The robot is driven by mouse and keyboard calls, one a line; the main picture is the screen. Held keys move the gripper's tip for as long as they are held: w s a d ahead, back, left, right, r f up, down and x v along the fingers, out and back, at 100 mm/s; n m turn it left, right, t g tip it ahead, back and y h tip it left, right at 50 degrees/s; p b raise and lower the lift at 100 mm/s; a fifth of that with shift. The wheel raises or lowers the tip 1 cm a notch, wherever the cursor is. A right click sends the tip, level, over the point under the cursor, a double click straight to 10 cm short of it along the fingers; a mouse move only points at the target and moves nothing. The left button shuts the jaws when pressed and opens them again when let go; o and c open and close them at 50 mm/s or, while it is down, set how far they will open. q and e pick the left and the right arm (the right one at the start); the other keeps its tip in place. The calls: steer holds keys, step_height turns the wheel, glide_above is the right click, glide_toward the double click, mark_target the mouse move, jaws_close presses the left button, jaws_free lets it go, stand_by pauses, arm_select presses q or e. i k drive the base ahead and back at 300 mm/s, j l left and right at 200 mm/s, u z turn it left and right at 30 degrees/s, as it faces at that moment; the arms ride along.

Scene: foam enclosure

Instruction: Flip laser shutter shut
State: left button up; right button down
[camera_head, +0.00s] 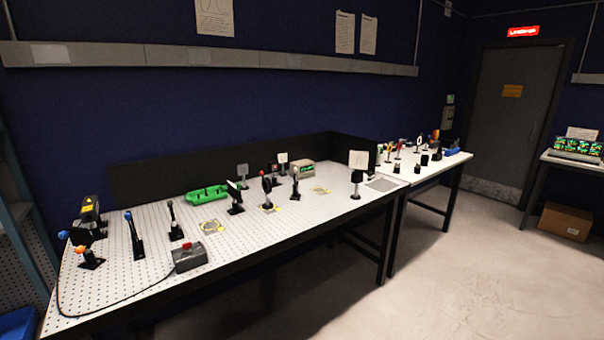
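Neither of my grippers is in view. A black box with a yellow label (90,208), perhaps the laser, stands at the left end of the perforated optical table (120,289). Several dark posts with ball-ended levers stand near it. One has a blue ball (128,216) and leans slightly left; another has a pale ball (171,204). An orange ball (80,250) and a second blue ball (63,235) sit lower at the left. I cannot tell which of these is the laser shutter, or whether it is open or shut.
A grey box with a red button (189,258) sits at the table's front edge, its black cable running left. A green tray (206,194) and several optic mounts stand behind. A second table (445,165) is at the right. The floor (450,270) in front is clear.

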mark_target(127, 216)
steer(key=u, duration=1.25)
